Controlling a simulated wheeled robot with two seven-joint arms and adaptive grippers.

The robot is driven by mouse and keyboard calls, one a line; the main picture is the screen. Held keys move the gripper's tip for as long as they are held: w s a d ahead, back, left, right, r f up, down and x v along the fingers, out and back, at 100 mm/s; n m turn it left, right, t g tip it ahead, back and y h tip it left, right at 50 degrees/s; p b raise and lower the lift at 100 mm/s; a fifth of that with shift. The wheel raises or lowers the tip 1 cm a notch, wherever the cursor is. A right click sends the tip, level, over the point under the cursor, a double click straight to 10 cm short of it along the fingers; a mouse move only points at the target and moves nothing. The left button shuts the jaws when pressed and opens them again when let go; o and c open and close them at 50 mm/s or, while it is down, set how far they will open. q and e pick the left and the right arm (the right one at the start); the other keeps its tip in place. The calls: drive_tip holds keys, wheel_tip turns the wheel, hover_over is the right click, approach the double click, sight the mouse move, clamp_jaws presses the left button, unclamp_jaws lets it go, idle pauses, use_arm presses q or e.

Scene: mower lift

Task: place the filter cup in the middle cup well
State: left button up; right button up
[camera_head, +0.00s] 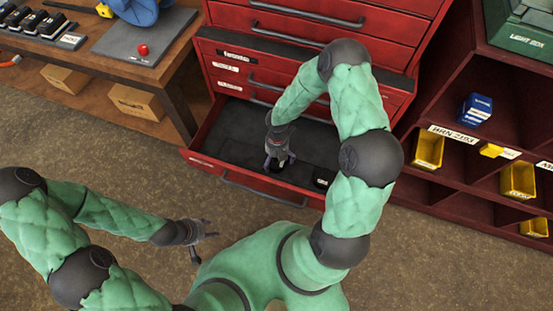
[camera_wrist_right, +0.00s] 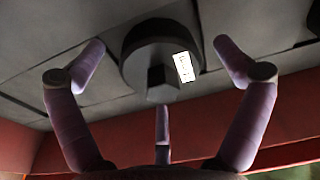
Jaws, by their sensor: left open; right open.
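A dark round piece (camera_wrist_right: 150,45) with a white label, which looks like the filter cup, sits on the dark grey lining in the right wrist view. My right gripper (camera_head: 279,163) reaches down into the open red drawer (camera_head: 232,180). Its fingers are spread on either side of the round piece in the wrist view, with gaps showing. In the head view the gripper mostly hides what lies beneath it. I cannot tell the cup wells apart in the dark lining. My left gripper (camera_head: 203,245) is open and empty over the floor, left of the drawer.
A small black item with a white label (camera_head: 322,183) lies at the drawer's right end. The red cabinet (camera_head: 300,25) stands behind the drawer. A shelf with yellow bins (camera_head: 428,151) is at right, a wooden bench (camera_head: 75,62) at left. The drawer's left part is clear.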

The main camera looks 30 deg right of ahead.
wheel_tip(320, 180, up, 12)
drive_tip(key=w+p, duration=0.1)
drive_tip(key=p, duration=0.4)
drive_tip(key=shift+d+p, duration=0.35)
drive_tip(key=shift+d, duration=0.1)
